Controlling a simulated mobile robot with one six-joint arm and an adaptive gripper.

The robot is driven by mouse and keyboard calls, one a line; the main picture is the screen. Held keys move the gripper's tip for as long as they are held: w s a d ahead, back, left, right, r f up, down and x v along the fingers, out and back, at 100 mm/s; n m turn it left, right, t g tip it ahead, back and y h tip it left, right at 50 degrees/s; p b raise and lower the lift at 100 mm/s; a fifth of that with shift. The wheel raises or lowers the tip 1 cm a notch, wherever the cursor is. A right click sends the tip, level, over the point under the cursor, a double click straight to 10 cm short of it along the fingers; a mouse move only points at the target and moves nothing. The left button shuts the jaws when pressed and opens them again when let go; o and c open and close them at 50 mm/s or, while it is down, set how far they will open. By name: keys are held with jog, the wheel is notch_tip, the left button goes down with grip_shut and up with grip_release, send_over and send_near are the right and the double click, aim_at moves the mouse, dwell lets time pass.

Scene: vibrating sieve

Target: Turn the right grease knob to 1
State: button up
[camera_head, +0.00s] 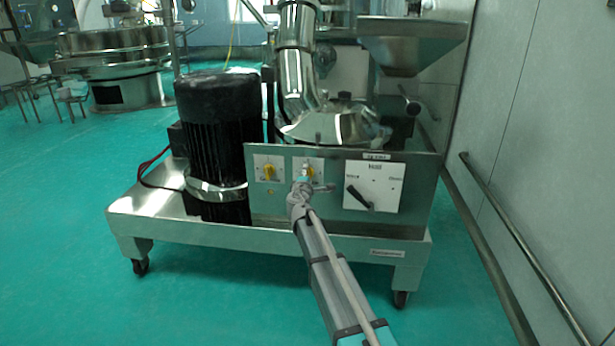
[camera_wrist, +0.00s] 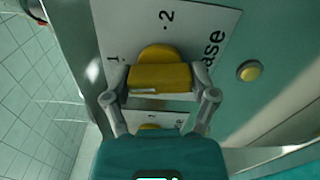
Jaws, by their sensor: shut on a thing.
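The right grease knob (camera_head: 311,171) is yellow and sits on a small white plate on the steel front panel. My gripper (camera_head: 304,184) reaches up to it and partly covers the plate. In the wrist view the knob (camera_wrist: 158,70) lies between the two grey fingers of my gripper (camera_wrist: 161,95), which are shut on its sides. The marks 1 and 2 and part of the word "Grease" show on the plate (camera_wrist: 195,25). The knob's pointer direction is hard to tell. The left yellow knob (camera_head: 268,172) is on its own plate, apart from my gripper.
A round yellow button (camera_wrist: 250,70) is beside the plate in the wrist view. A white panel with a black lever (camera_head: 358,198) is right of the knobs. A black motor (camera_head: 217,110) stands left on the wheeled steel base (camera_head: 160,218). A wall rail (camera_head: 520,250) runs at right.

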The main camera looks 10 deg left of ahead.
jog(key=shift+m, duration=0.9)
jog(key=o, duration=1)
jog(key=shift+s+a, duration=0.2)
jog(key=shift+s, duration=5.8)
